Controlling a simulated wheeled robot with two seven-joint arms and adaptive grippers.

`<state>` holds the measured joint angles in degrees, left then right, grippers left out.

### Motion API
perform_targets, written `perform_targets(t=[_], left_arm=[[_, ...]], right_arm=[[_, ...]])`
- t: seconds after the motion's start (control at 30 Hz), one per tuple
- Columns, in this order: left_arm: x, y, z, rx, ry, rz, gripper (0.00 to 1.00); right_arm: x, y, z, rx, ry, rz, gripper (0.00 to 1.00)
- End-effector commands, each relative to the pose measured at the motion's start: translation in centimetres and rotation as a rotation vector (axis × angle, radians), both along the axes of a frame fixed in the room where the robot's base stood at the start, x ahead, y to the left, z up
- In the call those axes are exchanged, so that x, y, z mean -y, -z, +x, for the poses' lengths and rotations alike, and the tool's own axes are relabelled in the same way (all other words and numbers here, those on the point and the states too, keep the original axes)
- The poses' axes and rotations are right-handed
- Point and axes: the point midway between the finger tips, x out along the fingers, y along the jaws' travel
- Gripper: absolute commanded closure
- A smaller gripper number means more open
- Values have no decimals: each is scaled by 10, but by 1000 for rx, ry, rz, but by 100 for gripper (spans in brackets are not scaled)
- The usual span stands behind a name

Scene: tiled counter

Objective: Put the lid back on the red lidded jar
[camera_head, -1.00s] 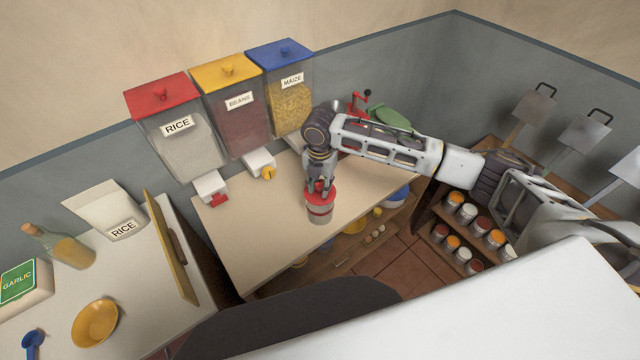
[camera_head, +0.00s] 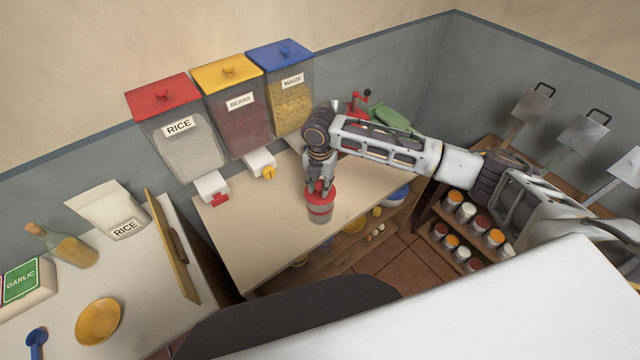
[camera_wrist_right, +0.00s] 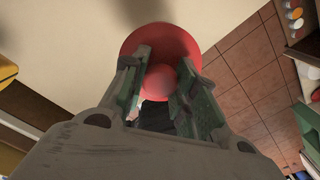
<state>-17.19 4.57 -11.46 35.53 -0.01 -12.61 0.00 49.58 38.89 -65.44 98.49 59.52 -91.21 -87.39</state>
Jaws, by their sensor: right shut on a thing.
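The red lidded jar (camera_head: 320,213) stands upright on the tiled counter near its front edge. Its red lid (camera_head: 320,199) is at the jar's mouth, with no clear gap visible in the head view; whether it is fully seated I cannot tell. My right gripper (camera_head: 319,188) points down from above and is shut on the lid's knob. In the right wrist view the round red knob (camera_wrist_right: 185,80) sits between the two fingers of the gripper (camera_wrist_right: 165,85), and the red lid (camera_wrist_right: 135,45) spreads out beyond them. The lid hides the jar in that view. My left gripper does not show.
Rice, beans and maize dispensers (camera_head: 232,110) stand along the back wall. A red grinder (camera_head: 357,103) and a green thing (camera_head: 388,117) are behind my right forearm. The counter (camera_head: 262,217) left of the jar is clear. Shelves with small jars (camera_head: 466,212) are lower right.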

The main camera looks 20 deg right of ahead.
Motion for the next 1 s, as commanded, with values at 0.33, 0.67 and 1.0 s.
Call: perform_targets(t=[0.33, 0.67, 1.0], left_arm=[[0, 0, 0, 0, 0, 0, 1], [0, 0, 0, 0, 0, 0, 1], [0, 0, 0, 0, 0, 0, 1]], right_arm=[[0, 0, 0, 0, 0, 0, 50], [0, 0, 0, 0, 0, 0, 37], [0, 0, 0, 0, 0, 0, 25]])
